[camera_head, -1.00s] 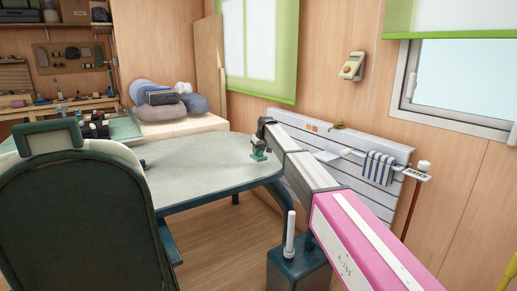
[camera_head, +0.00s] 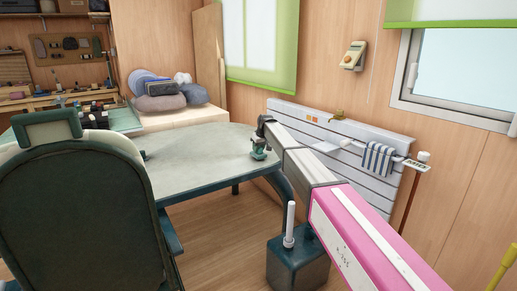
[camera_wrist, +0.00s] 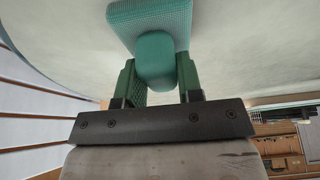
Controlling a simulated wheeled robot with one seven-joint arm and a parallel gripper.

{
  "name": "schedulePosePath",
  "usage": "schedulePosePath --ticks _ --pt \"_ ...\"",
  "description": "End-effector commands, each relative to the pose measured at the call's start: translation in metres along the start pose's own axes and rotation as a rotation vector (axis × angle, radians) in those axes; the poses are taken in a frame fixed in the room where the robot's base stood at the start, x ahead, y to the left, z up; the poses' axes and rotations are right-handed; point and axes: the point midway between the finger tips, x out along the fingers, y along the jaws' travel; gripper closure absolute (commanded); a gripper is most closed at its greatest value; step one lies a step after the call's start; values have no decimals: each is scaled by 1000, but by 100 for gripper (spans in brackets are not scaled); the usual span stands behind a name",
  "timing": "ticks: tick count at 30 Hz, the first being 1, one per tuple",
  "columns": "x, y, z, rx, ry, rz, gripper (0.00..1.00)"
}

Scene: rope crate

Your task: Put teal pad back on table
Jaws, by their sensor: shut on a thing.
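The teal pad (camera_wrist: 150,18) has a textured rectangular face and a smooth rounded grip. My gripper (camera_wrist: 157,64) is shut on that grip, with one green finger on each side of it. In the head view my gripper (camera_head: 260,143) is at the right part of the table (camera_head: 195,150), and the pad (camera_head: 258,155) is small and dark below it. The pale tabletop lies behind the pad in the wrist view. I cannot tell whether the pad touches the tabletop.
A dark green chair (camera_head: 75,215) stands at the table's left front. A white slatted panel (camera_head: 330,150) with a striped cloth (camera_head: 377,159) is along the right wall. Cushions (camera_head: 160,100) lie on a wooden top behind the table. The tabletop's middle looks mostly clear.

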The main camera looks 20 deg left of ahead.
Motion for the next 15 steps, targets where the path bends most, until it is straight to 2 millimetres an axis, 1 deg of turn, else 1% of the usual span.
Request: schedulePosePath --ticks 15 --pt "6 0 2 0 0 0 85"
